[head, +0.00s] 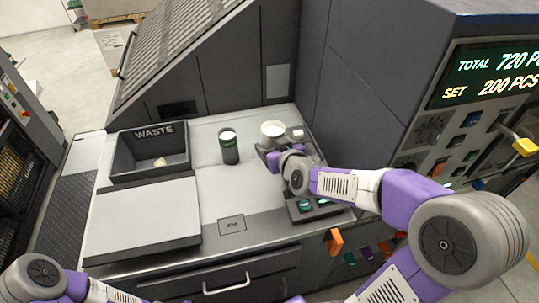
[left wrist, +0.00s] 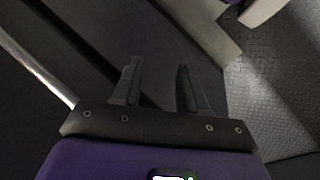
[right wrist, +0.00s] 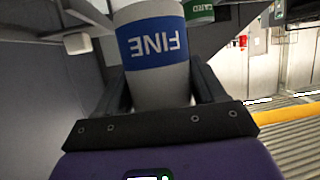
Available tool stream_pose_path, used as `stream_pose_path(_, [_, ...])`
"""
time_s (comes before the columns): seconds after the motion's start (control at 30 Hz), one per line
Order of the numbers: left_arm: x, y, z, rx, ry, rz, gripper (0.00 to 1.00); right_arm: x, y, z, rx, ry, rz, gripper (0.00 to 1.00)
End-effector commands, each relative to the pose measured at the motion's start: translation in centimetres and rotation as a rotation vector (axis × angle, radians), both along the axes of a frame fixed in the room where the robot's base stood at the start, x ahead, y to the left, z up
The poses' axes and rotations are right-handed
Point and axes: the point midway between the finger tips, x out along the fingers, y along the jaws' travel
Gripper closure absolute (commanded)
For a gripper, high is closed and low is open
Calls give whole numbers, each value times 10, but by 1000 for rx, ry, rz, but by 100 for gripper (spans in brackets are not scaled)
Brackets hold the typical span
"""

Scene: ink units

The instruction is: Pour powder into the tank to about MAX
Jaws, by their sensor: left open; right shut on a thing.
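A white container with a blue band reading FINE (right wrist: 152,50) stands between the fingers of my right gripper (right wrist: 160,90), which is shut on it. In the head view, my right gripper (head: 268,152) is at the right of the worktop, and the white top of the container (head: 272,129) shows just beyond it. My left gripper (left wrist: 158,85) is open and empty, low over dark surfaces and away from the container. I cannot make out the tank or its MAX mark; my right arm covers part of that area.
A dark green can with a pale top (head: 229,148) stands on the worktop, left of the held container. A black WASTE bin (head: 150,170) holds a small pale lump. A grey flat panel (head: 143,220) lies in front. The machine's wall and display (head: 490,75) are right.

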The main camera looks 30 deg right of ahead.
Motion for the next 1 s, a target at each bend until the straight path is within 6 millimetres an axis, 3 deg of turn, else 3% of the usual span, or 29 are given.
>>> stream_pose_path(0.23, [0,0,-18,0,0,0,57,21,-22,-8,-1,-1,-2,65])
stream_pose_path(1.0, [0,0,-113,0,0,0,57,20,-23,-25,142,-41,6,65])
